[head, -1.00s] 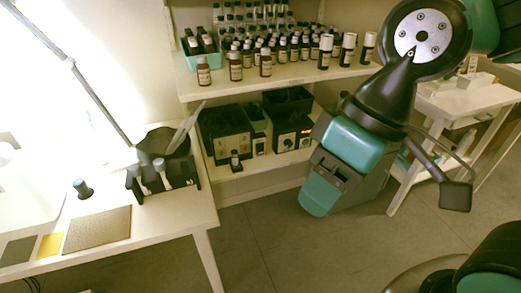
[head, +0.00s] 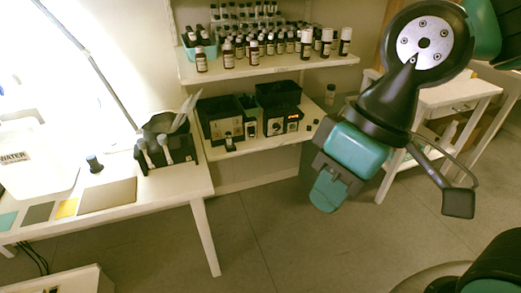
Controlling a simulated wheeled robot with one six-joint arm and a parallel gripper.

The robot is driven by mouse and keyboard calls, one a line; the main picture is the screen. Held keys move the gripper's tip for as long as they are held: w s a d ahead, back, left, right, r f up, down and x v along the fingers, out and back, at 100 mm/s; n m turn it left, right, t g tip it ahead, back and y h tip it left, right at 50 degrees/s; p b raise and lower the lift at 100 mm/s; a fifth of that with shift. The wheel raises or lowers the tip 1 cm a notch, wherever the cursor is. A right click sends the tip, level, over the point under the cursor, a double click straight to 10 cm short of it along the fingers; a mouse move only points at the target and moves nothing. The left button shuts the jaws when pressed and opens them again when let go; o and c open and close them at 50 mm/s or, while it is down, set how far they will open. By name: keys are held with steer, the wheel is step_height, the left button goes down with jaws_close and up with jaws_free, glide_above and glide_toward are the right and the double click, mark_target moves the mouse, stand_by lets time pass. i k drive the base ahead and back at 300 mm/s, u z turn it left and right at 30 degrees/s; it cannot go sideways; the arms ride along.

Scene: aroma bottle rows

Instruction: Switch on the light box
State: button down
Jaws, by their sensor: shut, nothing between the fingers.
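I cannot tell from this view which, if either, is the light box, and no switch can be made out. My gripper (head: 328,192) is shut and empty. It hangs in the air to the right of the boxes and lower in the picture, apart from them, pointing downward.
The upper shelf (head: 281,73) bears several rows of brown bottles. A white table (head: 160,190) at the left holds a black holder (head: 170,150), flat sample mats and a clear container marked WATER (head: 30,155). A white side table (head: 455,95) stands at the right. The middle floor is clear.

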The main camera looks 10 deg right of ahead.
mark_target(251, 129)
steer(key=k, duration=0.85)
steer(key=u, duration=0.3)
steer(key=i, duration=0.45)
steer(key=u, duration=0.55)
steer(key=i, duration=0.75)
steer(key=z, duration=0.55)
steer(key=i, duration=0.8)
steer(key=z, duration=0.7)
